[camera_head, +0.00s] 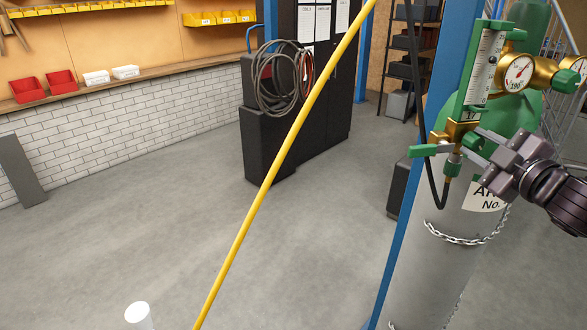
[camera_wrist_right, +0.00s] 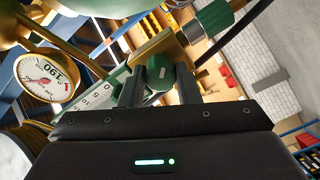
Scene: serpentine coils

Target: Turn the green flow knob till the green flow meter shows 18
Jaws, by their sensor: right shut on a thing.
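The green flow meter (camera_head: 483,68) is an upright scaled tube in a green frame at the upper right of the head view. Part of its white scale shows in the wrist view (camera_wrist_right: 95,98). Its reading is too small to tell. The green flow knob (camera_wrist_right: 160,72) sits between the two fingers of my right gripper (camera_wrist_right: 160,88) in the wrist view. In the head view my right gripper (camera_head: 474,150) reaches in from the right, below the meter, its fingers around the knob and mostly hiding it. My left gripper is not in view.
A round dial gauge (camera_head: 519,73) on brass fittings stands beside the meter, close to my right gripper. The grey cylinder (camera_head: 430,265) is chained below. A black hose (camera_head: 432,170) hangs at its left.

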